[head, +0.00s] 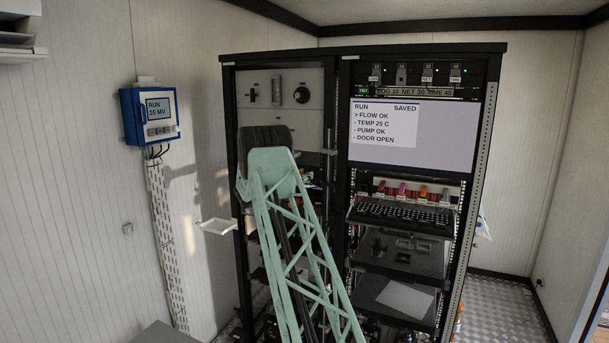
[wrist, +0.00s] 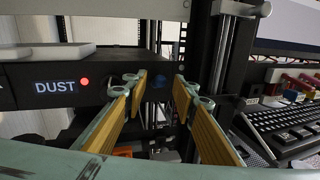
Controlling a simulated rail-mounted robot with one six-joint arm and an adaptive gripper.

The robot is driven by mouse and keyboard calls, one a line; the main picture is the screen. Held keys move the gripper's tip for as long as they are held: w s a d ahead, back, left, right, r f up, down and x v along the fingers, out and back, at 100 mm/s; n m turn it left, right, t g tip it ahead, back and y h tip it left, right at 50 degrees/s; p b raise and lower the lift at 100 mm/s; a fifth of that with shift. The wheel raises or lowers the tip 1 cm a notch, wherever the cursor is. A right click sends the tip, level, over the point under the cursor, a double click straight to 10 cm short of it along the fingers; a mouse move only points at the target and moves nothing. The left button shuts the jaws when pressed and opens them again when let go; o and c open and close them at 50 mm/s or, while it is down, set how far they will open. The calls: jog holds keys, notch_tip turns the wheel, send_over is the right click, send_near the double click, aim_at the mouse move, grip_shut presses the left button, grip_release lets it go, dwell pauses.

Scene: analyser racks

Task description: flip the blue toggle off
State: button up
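A small dark blue part (wrist: 158,82), which looks like the blue toggle, shows dimly in the wrist view on the dark panel marked DUST (wrist: 20,82). Its position, on or off, is too dark to tell. My gripper (wrist: 160,90) is open, with its yellow-brown fingers apart on either side of the blue part in the picture. Nothing is held between them. I cannot tell how far the fingertips are from the panel. In the head view my arm's green lattice link covers this part of the rack, and neither gripper nor blue part shows.
A red light (wrist: 85,81) glows beside the DUST lettering. A dark rack post (wrist: 201,50) stands just right of the fingers. Coloured switches (head: 402,188) and a keyboard (head: 405,217) fill the right bay below the screen (head: 413,135). A blue wall box (head: 150,115) hangs left.

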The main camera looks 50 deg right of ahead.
jog(key=shift+d, duration=0.3)
jog(key=shift+c, duration=0.9)
jog(key=c, duration=0.7)
jog(key=shift+f+h+b, duration=0.55)
jog(key=shift+h+b, duration=0.15)
jog(key=shift+b, duration=1.75)
jog(key=f+m+h+b, duration=0.1)
jog(key=b, duration=0.4)
jog(key=f+g+h+b, duration=0.1)
jog(key=h+b, duration=0.1)
jog(key=b, duration=0.3)
jog(key=shift+m+h, duration=0.3)
jog(key=shift+m, duration=0.1)
jog(key=shift+d+f+m+g+h+b, duration=0.2)
jog(key=shift+f+m+g+h+b, duration=0.5)
jog(key=shift+b, duration=1.35)
jog(key=shift+d+f+m+g+h+b, duration=0.25)
jog(key=shift+m+g+h+b, duration=0.45)
jog(key=shift+h+b, duration=0.95)
jog(key=shift+g+y+b, duration=0.25)
jog(key=shift+g+b, duration=0.05)
jog(key=shift+b, duration=0.4)
